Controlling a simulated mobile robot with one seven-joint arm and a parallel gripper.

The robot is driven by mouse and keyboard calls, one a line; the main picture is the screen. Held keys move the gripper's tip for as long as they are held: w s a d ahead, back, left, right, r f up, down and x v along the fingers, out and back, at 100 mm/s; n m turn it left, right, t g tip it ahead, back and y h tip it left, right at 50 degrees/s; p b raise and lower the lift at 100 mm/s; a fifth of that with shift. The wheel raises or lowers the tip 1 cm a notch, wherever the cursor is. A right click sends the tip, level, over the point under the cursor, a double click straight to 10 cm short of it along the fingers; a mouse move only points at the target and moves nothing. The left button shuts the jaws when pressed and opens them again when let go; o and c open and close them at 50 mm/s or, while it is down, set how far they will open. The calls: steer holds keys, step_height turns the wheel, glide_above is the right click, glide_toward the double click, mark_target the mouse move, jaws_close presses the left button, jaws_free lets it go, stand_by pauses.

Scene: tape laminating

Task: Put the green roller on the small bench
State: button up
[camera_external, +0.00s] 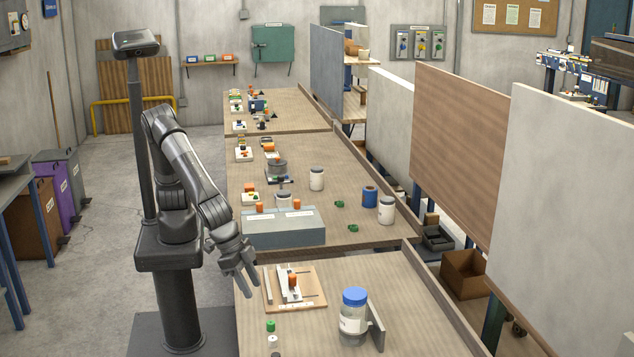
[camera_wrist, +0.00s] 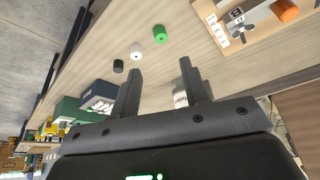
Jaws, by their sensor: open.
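The green roller (camera_external: 270,325) stands near the left edge of the front table, beside a white roller (camera_external: 272,342). In the wrist view the green roller (camera_wrist: 160,34) lies beyond my fingertips, with the white roller (camera_wrist: 136,52) and a black roller (camera_wrist: 118,66) in a row to its left. My gripper (camera_external: 249,288) points down over the left edge of the front table, apart from the rollers. In the wrist view my gripper (camera_wrist: 160,68) is open with nothing between its fingers. I cannot tell for sure which thing is the small bench.
A wooden board (camera_external: 315,299) carries a white fixture with an orange cylinder (camera_external: 292,281). A blue-lidded jar (camera_external: 354,325) stands to its right, against a grey upright plate (camera_external: 376,325). The table behind holds a grey box (camera_external: 283,238). Bare tabletop lies between the rollers and jar.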

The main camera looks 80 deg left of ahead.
steer(key=shift+r, duration=0.2)
steer(key=w+a+r+n, duration=0.1)
steer(key=w+a+r, duration=0.2)
steer(key=w+a, duration=0.35)
steer(key=w+a+r+n, duration=0.1)
steer(key=w+a+r, duration=0.2)
steer(key=a, duration=0.6)
steer(key=w+a+r, duration=0.3)
steer(key=w+a, duration=0.2)
steer(key=a, duration=0.3)
steer(key=a+r+n, duration=0.2)
steer(key=a+r, duration=0.2)
steer(key=a, duration=1.3)
steer(key=s+a+y, duration=0.1)
steer(key=s+a, duration=0.6)
steer(key=a, duration=0.4)
steer(key=s+a+f+n+t+y, duration=0.1)
steer(key=s+a, duration=0.7)
steer(key=a, duration=0.3)
steer(key=shift+t, duration=0.3)
steer(key=shift+o, duration=0.2)
steer(key=shift+a, duration=0.1)
